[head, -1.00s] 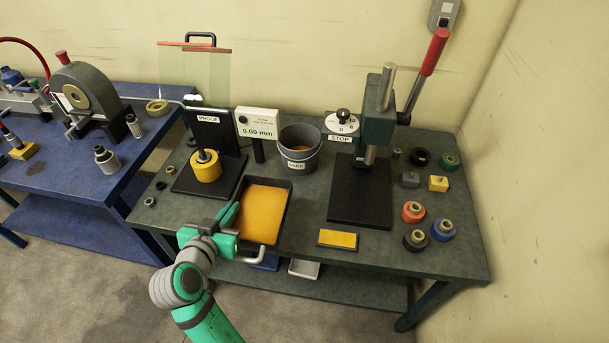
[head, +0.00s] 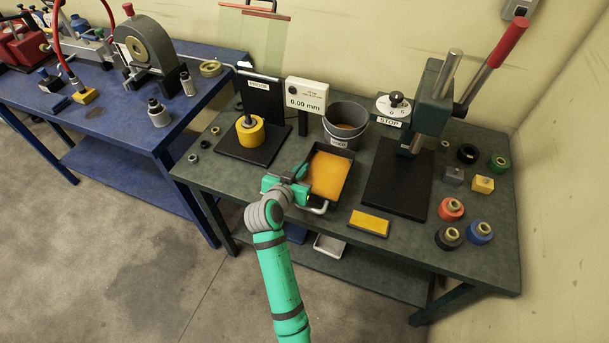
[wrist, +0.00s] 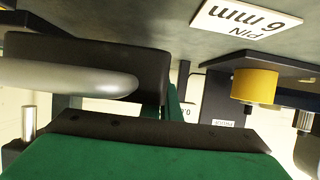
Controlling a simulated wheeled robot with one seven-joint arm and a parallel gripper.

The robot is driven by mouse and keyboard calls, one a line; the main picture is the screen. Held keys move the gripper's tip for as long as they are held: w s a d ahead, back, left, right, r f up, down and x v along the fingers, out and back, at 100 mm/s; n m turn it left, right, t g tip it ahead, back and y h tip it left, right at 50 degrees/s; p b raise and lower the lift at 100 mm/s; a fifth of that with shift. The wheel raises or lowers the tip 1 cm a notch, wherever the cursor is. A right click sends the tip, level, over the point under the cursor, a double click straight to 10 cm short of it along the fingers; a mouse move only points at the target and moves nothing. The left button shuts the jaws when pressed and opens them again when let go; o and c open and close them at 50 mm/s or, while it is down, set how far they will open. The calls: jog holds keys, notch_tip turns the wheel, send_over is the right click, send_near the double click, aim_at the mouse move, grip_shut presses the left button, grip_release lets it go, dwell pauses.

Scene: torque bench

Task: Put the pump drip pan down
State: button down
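The drip pan (head: 347,185) is a dark, open tray with an orange-yellow inside and a pale bar handle (head: 319,209) at its front. It is at the bench's front middle, between the proof stand and the press. My gripper (head: 292,187) is at the pan's front left corner, beside the handle. In the wrist view the thick grey handle (wrist: 70,78) crosses the left, before a dark wall close to the bench top. A green, dark-edged part of my gripper fills the bottom. Its grip is hidden, and I cannot tell whether the pan rests fully on the bench.
A proof stand with a yellow roller (head: 251,132) is left of the pan. A grey bucket (head: 345,127) stands behind it. The press base (head: 398,180) is to the right, and a yellow block (head: 369,223) lies at the front. Several coloured spools stand farther right.

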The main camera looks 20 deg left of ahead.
jog(key=shift+w+d+f, duration=0.15)
jog(key=shift+w+f, duration=0.45)
jog(key=shift+f, duration=1.6)
jog(key=c, duration=2.4)
grip_release()
jog(key=shift+f, duration=0.2)
jog(key=shift+c, duration=0.2)
jog(key=o, duration=0.4)
jog(key=shift+r, duration=0.15)
jog(key=v, duration=1.2)
jog(key=shift+r, duration=0.1)
